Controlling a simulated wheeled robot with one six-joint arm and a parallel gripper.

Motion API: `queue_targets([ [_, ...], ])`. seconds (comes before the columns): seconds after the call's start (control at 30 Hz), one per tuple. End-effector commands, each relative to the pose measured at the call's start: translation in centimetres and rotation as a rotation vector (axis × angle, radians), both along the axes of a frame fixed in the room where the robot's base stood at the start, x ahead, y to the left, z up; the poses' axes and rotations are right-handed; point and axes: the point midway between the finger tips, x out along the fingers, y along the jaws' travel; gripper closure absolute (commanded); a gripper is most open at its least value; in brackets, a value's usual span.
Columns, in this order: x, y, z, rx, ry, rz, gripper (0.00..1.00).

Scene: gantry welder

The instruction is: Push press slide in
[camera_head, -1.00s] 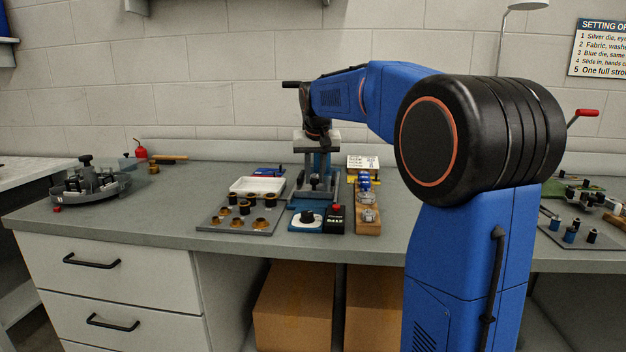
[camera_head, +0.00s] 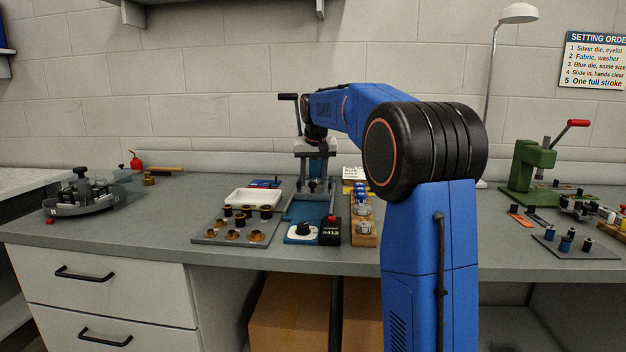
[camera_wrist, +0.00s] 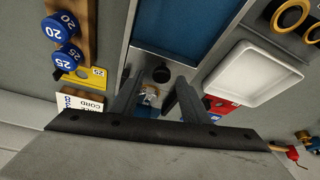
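The bench press (camera_head: 314,148) stands at the back middle of the bench, with its blue bed (camera_head: 302,211) running toward the front. The press slide (camera_head: 312,190) is a grey plate on that bed. In the wrist view, the bed's blue surface (camera_wrist: 180,28) lies between grey rails. A black knob (camera_wrist: 161,74) stands just beyond my fingertips. My gripper (camera_wrist: 155,88) has its two fingers apart, with a small silver part (camera_wrist: 150,95) visible between them. I cannot tell whether a finger touches the slide. In the head view my arm hides most of the gripper.
A die plate (camera_head: 236,237) and white tray (camera_head: 252,197) lie left of the press. A black box with a red button (camera_head: 331,232) and a wooden rack (camera_head: 363,240) stand at its front and right. A green press (camera_head: 530,165) is farther right.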

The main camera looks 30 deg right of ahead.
Motion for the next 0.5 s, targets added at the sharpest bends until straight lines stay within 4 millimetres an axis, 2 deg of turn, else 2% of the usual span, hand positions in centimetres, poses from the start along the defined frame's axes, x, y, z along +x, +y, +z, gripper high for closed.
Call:
queue_targets([
  [0.33, -0.2, 0.1, 0.2, 0.001, 0.004, 0.000, 0.58],
  [0.5, -0.8, 0.3, 1.8, 0.001, 0.002, 0.000, 0.58],
])
